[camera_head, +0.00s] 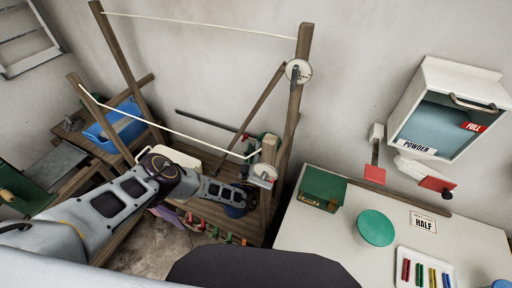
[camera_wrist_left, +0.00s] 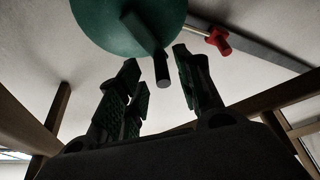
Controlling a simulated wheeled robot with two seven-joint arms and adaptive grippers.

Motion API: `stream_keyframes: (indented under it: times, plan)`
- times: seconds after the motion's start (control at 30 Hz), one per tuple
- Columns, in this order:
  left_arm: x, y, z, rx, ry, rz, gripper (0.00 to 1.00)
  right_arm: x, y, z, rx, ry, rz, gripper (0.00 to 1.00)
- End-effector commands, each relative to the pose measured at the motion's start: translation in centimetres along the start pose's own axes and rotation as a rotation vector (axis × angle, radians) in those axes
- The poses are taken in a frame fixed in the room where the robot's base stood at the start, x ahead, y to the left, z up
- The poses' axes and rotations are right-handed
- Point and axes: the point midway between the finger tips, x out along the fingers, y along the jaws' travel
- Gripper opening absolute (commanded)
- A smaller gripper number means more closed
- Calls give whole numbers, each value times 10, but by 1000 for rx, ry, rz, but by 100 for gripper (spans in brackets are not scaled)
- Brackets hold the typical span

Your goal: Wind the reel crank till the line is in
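In the left wrist view, the round green reel (camera_wrist_left: 110,22) fills the top. A dark crank arm with a grey handle peg (camera_wrist_left: 162,72) stands out from it. My left gripper (camera_wrist_left: 156,62) is open, with one finger on each side of the peg; I see gaps, so it is not clamped. In the head view, my left arm reaches to the right-hand post, its gripper (camera_head: 248,186) low beside the post and partly hidden. The white line (camera_head: 170,128) runs slack-looking between the posts. My right gripper is out of view.
A red knob (camera_wrist_left: 219,40) on a rod sits beside the reel. Wooden posts (camera_head: 290,110) stand close to my left gripper. A white table (camera_head: 325,240) at right holds a green box (camera_head: 322,188), a green disc (camera_head: 376,227) and a tray of coloured pegs (camera_head: 424,258).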

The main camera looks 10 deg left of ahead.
Motion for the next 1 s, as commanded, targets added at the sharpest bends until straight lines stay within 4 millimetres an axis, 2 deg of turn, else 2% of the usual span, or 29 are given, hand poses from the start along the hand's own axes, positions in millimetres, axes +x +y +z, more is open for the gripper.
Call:
stream_keyframes:
  times: [0.6,0.8,1.0]
  plan:
    - [-86,-1,1,0,-3,-2,35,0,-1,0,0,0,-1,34]
    - [-99,-2,0,1,-1,-2,35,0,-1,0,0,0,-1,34]
    - [-101,-2,0,1,-1,-2,35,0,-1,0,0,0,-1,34]
